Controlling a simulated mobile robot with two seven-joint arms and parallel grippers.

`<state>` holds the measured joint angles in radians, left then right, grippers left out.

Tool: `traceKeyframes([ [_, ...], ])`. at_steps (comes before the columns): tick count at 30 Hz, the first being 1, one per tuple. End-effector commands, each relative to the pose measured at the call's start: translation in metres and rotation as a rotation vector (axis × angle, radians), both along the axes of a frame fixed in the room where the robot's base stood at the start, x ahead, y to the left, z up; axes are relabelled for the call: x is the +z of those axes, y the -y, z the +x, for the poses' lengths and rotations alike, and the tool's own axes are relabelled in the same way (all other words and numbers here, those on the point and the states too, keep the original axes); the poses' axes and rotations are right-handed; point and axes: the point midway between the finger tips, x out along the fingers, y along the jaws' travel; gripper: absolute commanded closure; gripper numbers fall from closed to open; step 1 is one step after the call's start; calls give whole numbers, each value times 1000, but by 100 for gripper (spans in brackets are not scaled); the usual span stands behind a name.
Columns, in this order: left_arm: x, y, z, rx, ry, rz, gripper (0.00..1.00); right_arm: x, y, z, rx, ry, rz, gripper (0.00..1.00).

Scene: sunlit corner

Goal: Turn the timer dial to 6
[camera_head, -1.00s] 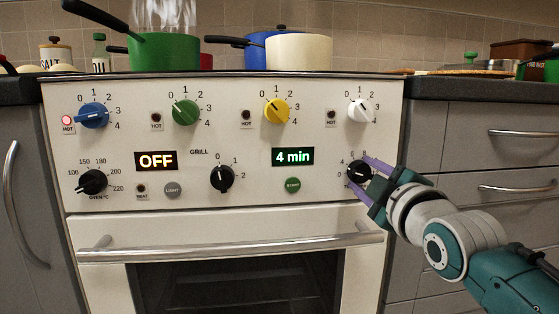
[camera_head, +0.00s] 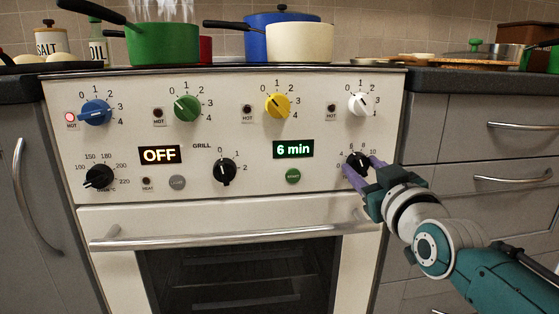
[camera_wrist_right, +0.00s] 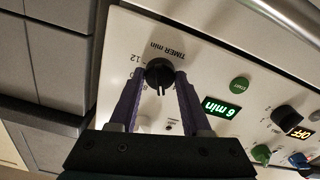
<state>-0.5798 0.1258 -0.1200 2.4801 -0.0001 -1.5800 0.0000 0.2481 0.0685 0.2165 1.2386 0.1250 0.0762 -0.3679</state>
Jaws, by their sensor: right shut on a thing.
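The black timer dial (camera_head: 358,162) is at the right end of the stove's front panel. My right gripper (camera_head: 362,174) is shut on it, with one purple finger on each side. In the right wrist view the dial (camera_wrist_right: 159,73) sits between the two fingertips (camera_wrist_right: 158,80). The green timer display (camera_head: 293,149) reads "6 min", and it reads the same in the right wrist view (camera_wrist_right: 221,108). The fingers hide part of the dial's scale in the head view. My left gripper is not in view.
A green START button (camera_head: 293,176) is left of the timer dial. The white burner knob (camera_head: 359,104) is above it. The metal oven handle (camera_head: 235,236) runs below the panel. Pots, including a cream one (camera_head: 299,42), stand on the hob. Grey drawers (camera_head: 490,150) are to the right.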

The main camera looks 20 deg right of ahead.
Motion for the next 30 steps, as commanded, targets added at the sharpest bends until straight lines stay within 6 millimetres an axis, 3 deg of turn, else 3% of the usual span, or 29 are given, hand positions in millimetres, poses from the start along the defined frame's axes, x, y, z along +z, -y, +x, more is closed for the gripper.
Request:
traceKeyframes([
  [22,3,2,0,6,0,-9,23,-1,0,0,1,18,79,100],
  [23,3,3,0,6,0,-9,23,-1,0,0,1,18,79,49],
  [30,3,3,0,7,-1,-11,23,0,0,0,1,18,79,22],
])
